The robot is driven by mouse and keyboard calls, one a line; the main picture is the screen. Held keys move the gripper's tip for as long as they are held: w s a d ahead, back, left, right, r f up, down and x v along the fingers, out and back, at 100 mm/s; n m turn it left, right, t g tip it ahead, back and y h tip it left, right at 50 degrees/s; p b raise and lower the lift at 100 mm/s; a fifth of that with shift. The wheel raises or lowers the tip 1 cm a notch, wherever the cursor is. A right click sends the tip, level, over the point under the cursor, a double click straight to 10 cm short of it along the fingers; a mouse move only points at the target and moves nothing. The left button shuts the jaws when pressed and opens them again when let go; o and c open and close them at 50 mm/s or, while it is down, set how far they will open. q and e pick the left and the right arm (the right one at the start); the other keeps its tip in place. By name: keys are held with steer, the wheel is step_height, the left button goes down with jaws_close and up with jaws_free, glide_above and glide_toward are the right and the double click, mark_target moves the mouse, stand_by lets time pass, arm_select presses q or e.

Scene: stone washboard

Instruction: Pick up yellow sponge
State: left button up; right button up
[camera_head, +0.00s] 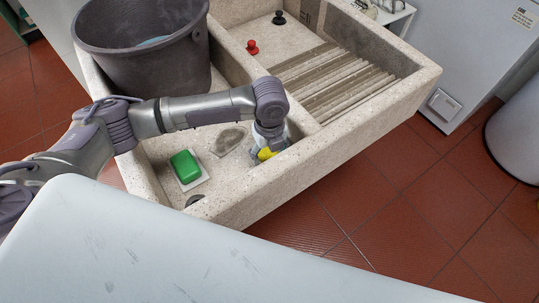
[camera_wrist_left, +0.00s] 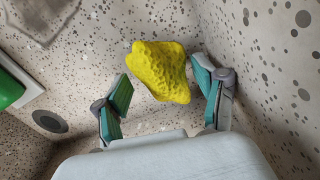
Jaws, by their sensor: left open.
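The yellow sponge (camera_wrist_left: 160,71) lies in the stone basin, close to the basin's side wall. In the head view only a small part of the sponge (camera_head: 266,154) shows below my left gripper (camera_head: 268,140), which reaches down over it. In the left wrist view my left gripper (camera_wrist_left: 166,97) is open, with one teal-padded finger on each side of the sponge. The right finger is very near or touching the sponge's edge; a gap shows at the left finger. My right gripper is in neither view.
A green soap block (camera_head: 186,166) on a pale dish sits left in the same basin (camera_head: 250,196). A large dark bucket (camera_head: 150,62) stands behind. A ribbed washboard (camera_head: 335,85), a red knob (camera_head: 252,47) and a black knob (camera_head: 279,18) lie to the right and back.

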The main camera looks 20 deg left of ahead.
mark_target(269, 152)
arm_select(q)
steer(key=shift+f, duration=0.15)
steer(key=c, duration=0.6)
step_height(269, 152, up, 18)
steer(key=shift+r+p, duration=0.1)
steer(key=shift+p, duration=0.55)
